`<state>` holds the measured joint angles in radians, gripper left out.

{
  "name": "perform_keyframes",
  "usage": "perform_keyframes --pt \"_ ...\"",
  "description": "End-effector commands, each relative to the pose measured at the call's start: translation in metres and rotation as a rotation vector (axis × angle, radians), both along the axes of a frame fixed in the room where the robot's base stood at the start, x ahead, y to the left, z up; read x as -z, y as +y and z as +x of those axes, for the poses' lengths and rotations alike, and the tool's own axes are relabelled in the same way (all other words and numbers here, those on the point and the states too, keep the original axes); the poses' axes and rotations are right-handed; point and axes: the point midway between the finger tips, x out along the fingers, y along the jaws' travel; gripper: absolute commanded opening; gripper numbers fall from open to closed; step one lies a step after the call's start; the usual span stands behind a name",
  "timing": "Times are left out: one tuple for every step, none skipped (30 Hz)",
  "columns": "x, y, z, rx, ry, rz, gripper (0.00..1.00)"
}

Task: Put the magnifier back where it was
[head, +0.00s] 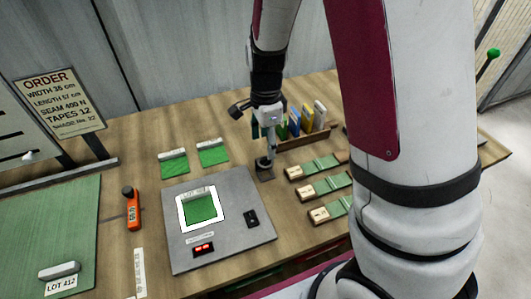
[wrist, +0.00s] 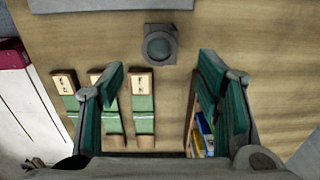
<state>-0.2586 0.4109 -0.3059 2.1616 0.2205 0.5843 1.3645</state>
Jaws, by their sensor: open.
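A small dark grey square piece with a round, lens-like top, which looks like the magnifier (head: 265,172), stands on the wooden table just right of the grey panel. In the wrist view the magnifier (wrist: 159,45) is upper middle, beyond and between the fingertips, touched by neither. My gripper (head: 269,138) is above the table near it, pointing down. In the wrist view my gripper (wrist: 161,78) has its green-padded fingers wide apart, with nothing between them.
The grey panel (head: 235,248) holds a green swatch in a lit white frame. Right of my gripper stand a rack of coloured cards (head: 308,120) and several green sample strips (head: 318,187). An orange tool (head: 132,210) and a green mat (head: 75,235) lie left. Bare wood surrounds the magnifier.

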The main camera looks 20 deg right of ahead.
Motion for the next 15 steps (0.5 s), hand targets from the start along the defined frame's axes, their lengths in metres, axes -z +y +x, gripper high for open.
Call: perform_keyframes --pt "-0.01 0.001 0.0 -0.002 -0.004 0.0 0.59" --pt "-0.014 0.001 0.0 -0.002 -0.003 0.001 0.59" --pt "-0.019 0.0 0.0 -0.001 -0.004 0.001 0.59" --pt "-0.023 0.0 0.0 0.0 -0.003 0.001 0.59" --pt "-0.026 0.0 0.0 0.0 -0.003 0.0 0.59" --pt "-0.03 0.0 0.0 0.0 -0.003 0.0 0.59" --pt "-0.032 0.0 0.0 -0.001 -0.002 0.0 0.59" --pt "-0.033 0.0 0.0 -0.001 -0.001 0.0 0.59" --pt "-0.036 0.0 -0.001 -0.005 -0.002 0.001 0.59" --pt "-0.039 0.0 -0.001 -0.012 -0.005 0.003 0.59" --pt "-0.043 0.001 -0.002 -0.024 -0.009 0.007 0.59" --pt "-0.049 0.001 -0.004 -0.049 -0.017 0.012 0.59" --pt "-0.055 0.002 -0.007 -0.075 -0.026 0.018 0.59" --pt "-0.062 0.002 -0.01 -0.107 -0.035 0.024 0.59" --pt "-0.074 0.003 -0.015 -0.16 -0.051 0.031 0.59"
